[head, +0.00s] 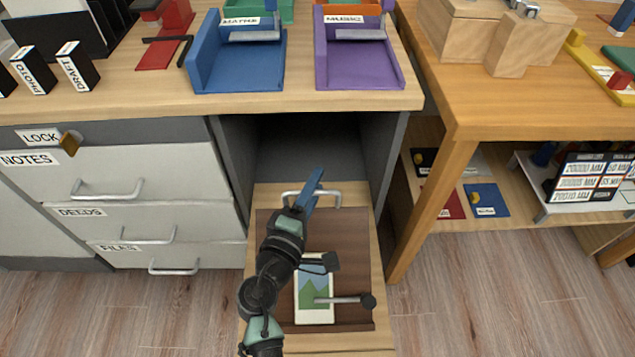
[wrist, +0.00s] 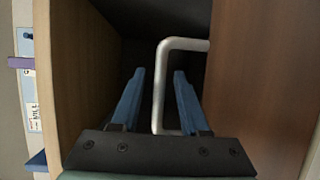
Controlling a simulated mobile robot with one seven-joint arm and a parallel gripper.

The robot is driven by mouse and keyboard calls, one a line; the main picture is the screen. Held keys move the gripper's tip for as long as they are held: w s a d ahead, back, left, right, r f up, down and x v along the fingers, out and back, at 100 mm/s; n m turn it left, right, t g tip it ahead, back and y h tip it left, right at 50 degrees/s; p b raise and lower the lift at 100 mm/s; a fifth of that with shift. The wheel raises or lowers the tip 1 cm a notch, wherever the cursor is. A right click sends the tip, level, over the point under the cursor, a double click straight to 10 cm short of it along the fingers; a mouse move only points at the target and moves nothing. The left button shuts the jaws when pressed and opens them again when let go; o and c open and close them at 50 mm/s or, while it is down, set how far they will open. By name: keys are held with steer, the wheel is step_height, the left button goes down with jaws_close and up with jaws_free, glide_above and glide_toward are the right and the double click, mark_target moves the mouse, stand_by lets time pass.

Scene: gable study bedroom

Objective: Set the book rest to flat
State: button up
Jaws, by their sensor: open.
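The book rest (head: 353,255) appears as a dark brown panel on a pale wood pull-out board (head: 377,270) in the desk's open bay. A silver handle (head: 331,194) is at its far edge in the head view. I cannot tell the panel's exact tilt. My gripper (head: 314,187) is open at that handle, with its blue fingers reaching past the far edge. In the wrist view, the handle (wrist: 158,95) runs between the two open fingers (wrist: 159,74), with gaps on both sides. The brown panel (wrist: 255,90) is at right. My arm hides part of the panel.
Drawers (head: 120,180) stand left, and a wooden table leg (head: 425,205) stands right. Blue (head: 240,70) and purple (head: 360,70) trays sit on the desk above.

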steer(key=shift+x, duration=0.9)
steer(key=shift+c, duration=0.2)
jaws_close()
stand_by(0.7)
